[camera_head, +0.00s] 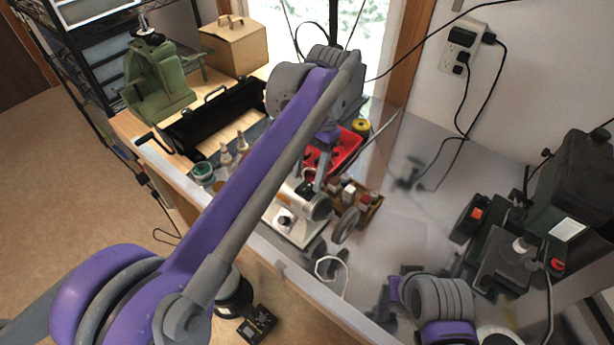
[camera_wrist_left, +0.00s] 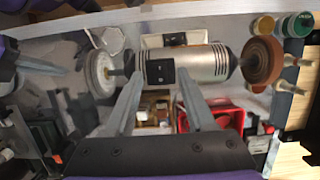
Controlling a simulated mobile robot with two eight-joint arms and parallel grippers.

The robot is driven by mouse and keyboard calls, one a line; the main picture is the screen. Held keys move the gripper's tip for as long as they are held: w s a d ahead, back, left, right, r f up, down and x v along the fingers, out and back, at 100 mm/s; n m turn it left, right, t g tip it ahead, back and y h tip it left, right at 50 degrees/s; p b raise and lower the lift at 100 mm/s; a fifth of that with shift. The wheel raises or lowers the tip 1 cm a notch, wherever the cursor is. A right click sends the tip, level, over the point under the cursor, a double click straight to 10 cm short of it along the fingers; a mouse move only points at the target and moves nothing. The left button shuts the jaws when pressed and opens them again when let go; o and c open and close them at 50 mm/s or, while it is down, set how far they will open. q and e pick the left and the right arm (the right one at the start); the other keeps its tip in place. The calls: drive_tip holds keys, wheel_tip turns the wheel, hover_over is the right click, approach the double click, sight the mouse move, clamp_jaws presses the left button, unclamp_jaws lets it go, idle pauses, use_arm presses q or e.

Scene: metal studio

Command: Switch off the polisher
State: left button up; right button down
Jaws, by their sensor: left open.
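The polisher (camera_head: 303,199) is a silver cylindrical motor on a pale base, standing on the bench near its front edge. In the left wrist view its motor (camera_wrist_left: 207,64) lies crosswise, with a pale wheel (camera_wrist_left: 103,73) on the left and a brown wheel (camera_wrist_left: 262,60) on the right. A dark knob or switch (camera_head: 285,221) shows on the front of the base. A black plate (camera_wrist_left: 160,72) is on the motor. My left gripper (camera_head: 312,178) is open and empty over the polisher; its fingers (camera_wrist_left: 159,76) point at the motor, contact unclear.
A red tray (camera_head: 337,150) and a wooden box of small items (camera_head: 364,204) are behind the polisher. A dark machine (camera_head: 510,235) stands right. Bare bench lies between.

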drive_tip(key=shift+w+r+p, duration=0.3)
drive_tip(key=shift+r+p, duration=0.05)
drive_tip(key=shift+r, duration=0.15)
drive_tip(key=shift+w+r+p, duration=0.25)
drive_tip(key=shift+r+p, duration=0.05)
drive_tip(key=shift+r, duration=0.2)
use_arm(q)
drive_tip(key=v, duration=0.9)
drive_tip(key=shift+r, duration=0.15)
drive_tip(key=s+a+f+n+t+h, duration=0.1)
drive_tip(key=s+a+f+n+t, duration=0.2)
drive_tip(key=s+a+f, duration=0.5)
drive_tip(key=s+a+f+n+t, duration=0.4)
drive_tip(key=s+a+f, duration=0.5)
drive_tip(key=f, duration=0.4)
drive_tip(key=shift+s+t+h, duration=0.25)
drive_tip(key=shift+t+h, duration=0.15)
drive_tip(key=shift+t, duration=0.2)
drive_tip(key=shift+a+f, duration=0.15)
